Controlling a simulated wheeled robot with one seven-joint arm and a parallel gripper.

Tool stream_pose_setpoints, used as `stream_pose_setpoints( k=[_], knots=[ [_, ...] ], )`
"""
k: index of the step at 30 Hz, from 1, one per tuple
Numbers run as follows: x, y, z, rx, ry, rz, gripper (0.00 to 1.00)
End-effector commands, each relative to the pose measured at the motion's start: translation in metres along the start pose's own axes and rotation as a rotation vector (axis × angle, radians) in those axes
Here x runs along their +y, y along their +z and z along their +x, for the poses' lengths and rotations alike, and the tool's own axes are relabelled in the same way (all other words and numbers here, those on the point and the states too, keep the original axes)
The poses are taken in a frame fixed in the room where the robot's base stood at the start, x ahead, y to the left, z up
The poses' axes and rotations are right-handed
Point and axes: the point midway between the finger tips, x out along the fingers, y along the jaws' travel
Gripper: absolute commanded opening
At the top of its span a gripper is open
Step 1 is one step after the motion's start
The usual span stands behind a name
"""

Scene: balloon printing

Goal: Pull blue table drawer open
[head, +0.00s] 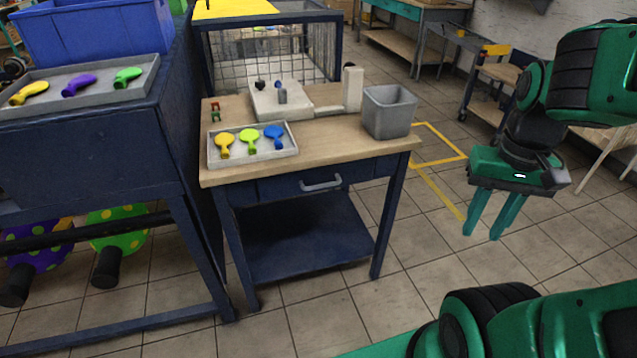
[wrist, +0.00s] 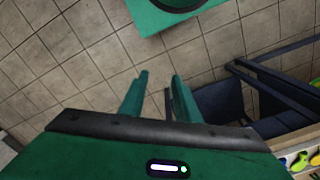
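The blue table (head: 294,215) with a wooden top stands in the middle of the head view. Its drawer (head: 284,186) sits under the top at the front and looks shut. A grey bar handle (head: 321,183) is on the drawer front. My gripper (head: 484,228) is to the right of the table, apart from the handle, fingers pointing down. Its two fingers are spread with nothing between them. In the wrist view the gripper (wrist: 157,85) points at bare floor, and part of the blue table (wrist: 222,103) shows at the right. The handle is not seen there.
Another blue table (head: 90,145) with a tray and a blue crate (head: 92,32) stands left. Tiled floor before the drawer is clear.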

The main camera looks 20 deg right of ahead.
Motion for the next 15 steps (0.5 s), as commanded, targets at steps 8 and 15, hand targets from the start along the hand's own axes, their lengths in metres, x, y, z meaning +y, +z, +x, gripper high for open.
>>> stream_pose_setpoints(
  k=[8,15],
  knots=[
    [-0.019,-0.045,0.025,-0.066,0.136,-0.035,0.30],
    [-0.045,-0.084,0.055,-0.079,0.305,-0.079,0.30]
  ],
)
